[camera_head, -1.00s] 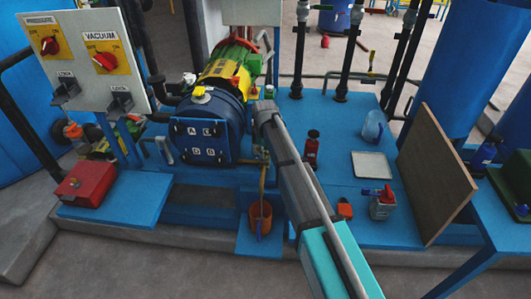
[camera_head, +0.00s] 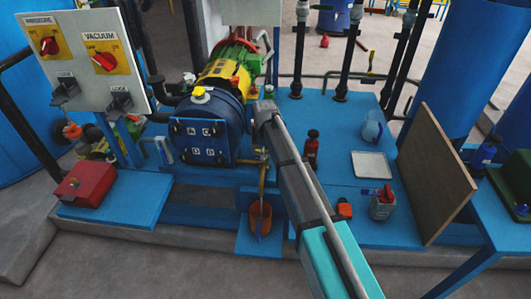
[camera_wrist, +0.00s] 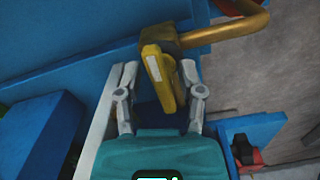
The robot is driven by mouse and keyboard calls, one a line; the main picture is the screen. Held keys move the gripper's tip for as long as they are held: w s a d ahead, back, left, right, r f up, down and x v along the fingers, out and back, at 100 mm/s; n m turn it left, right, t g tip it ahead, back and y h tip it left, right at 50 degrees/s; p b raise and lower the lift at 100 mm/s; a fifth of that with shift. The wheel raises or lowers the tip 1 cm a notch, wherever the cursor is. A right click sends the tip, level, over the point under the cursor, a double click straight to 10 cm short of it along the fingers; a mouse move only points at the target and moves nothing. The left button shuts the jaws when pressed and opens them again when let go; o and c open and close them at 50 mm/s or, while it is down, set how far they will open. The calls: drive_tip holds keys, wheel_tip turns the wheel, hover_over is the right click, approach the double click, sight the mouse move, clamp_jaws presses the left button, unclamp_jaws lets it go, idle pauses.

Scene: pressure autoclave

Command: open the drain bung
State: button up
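A yellow lever handle (camera_wrist: 160,78) sits on a brass fitting at the end of a bent brass pipe (camera_wrist: 232,28) in the wrist view; I take it for the drain bung. My gripper (camera_wrist: 158,68) is open, with one finger on each side of the handle. The right finger is close to the handle, and I cannot tell whether it touches. A gap shows on the left side. In the head view, the brass drain pipe (camera_head: 262,178) comes down above an orange bucket (camera_head: 260,217). My arm hides my gripper there.
The blue vessel (camera_head: 208,130) stands left of my arm. A red box (camera_head: 85,183) is at the left. Grey floor in front is clear.

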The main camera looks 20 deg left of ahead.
drive_tip(key=shift+a+r, duration=0.1)
drive_tip(key=shift+r, duration=0.05)
drive_tip(key=r+p, duration=0.4)
drive_tip(key=r+n+p, duration=0.1)
drive_tip(key=r+p, duration=0.4)
drive_tip(key=r+n+p, duration=0.1)
drive_tip(key=r+p, duration=0.4)
drive_tip(key=shift+s+a, duration=0.15)
drive_tip(key=shift+a, duration=0.2)
drive_tip(key=shift+f, duration=0.25)
wheel_tip(320, 180, down, 14)
drive_tip(key=b, duration=1.3)
drive_tip(key=shift+r+b, duration=0.25)
drive_tip(key=shift+b, duration=0.15)
clamp_jaws()
